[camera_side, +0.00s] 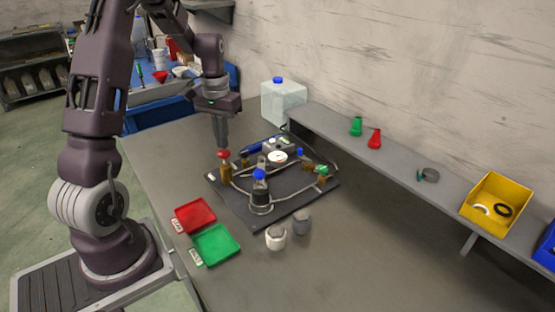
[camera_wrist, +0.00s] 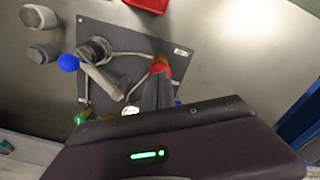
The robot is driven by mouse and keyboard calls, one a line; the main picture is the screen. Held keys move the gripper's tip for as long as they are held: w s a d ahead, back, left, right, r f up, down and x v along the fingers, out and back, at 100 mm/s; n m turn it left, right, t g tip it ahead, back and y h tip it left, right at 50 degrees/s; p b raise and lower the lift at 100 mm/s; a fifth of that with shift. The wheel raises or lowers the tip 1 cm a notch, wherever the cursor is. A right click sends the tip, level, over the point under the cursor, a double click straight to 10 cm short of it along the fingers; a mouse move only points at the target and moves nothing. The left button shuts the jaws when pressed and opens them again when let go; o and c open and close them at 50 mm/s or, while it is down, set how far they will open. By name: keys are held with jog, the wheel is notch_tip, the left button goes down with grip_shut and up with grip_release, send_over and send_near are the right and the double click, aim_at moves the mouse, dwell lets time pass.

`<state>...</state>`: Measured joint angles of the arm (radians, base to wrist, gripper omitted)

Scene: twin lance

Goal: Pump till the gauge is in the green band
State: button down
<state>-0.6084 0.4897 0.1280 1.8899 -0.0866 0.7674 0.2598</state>
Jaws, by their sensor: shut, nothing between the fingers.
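A dark board (camera_side: 290,208) on the bench carries a rig of grey hoses. Its white-faced round gauge (camera_side: 278,157) also shows in the wrist view (camera_wrist: 131,111); the needle and green band are too small to read.
A red tray (camera_side: 195,215) and a green tray (camera_side: 216,245) lie in front of the board. A white cup (camera_side: 276,237) and a grey one (camera_side: 302,222) stand nearby. A shelf with a yellow bin (camera_side: 495,204) runs along the wall. The bench's front right is clear.

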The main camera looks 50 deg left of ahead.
aim_at(223, 151)
jog(key=shift+f, duration=1.85)
jog(key=shift+r, duration=2.3)
notch_tip(223, 151, up, 6)
jog(key=shift+f, duration=3.3)
jog(key=shift+f, duration=2.05)
jog(key=shift+r, duration=2.3)
